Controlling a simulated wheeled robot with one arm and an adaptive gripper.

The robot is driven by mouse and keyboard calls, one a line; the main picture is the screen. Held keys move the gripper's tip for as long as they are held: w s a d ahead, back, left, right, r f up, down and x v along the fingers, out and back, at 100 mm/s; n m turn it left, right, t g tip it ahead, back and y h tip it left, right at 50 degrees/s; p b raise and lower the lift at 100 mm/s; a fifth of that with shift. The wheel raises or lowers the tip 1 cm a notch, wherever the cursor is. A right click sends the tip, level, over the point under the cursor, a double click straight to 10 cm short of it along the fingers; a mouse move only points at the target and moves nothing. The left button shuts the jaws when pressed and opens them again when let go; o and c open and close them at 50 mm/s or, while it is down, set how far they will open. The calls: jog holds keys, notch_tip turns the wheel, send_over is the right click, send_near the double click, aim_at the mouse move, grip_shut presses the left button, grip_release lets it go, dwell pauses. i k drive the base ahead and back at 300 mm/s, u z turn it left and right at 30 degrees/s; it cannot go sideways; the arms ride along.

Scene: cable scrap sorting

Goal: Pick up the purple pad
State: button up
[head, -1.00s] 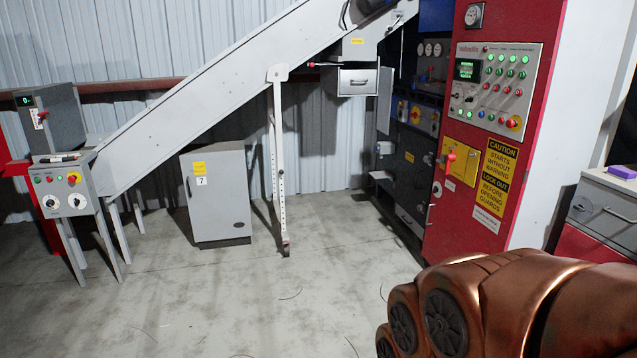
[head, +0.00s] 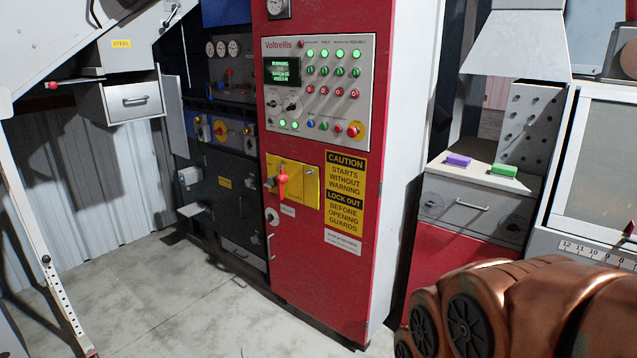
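The purple pad (head: 458,160) is a small flat block lying on the grey top of a drawer cabinet (head: 470,205) at the right. A green pad (head: 503,171) lies to its right on the same top, a little apart. The copper-coloured arm at the lower right is mine. My gripper is outside the view, so its fingers cannot be seen.
A tall red control cabinet (head: 318,240) stands left of the drawer cabinet. A perforated panel (head: 530,120) and a windowed machine (head: 605,160) stand behind and right of the pads. Free concrete floor (head: 170,290) lies at the lower left.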

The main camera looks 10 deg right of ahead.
aim_at(453, 161)
jog(key=z, duration=0.5)
jog(key=i, duration=1.75)
jog(key=z, duration=0.2)
jog(key=i, duration=1)
jog(key=z, duration=0.05)
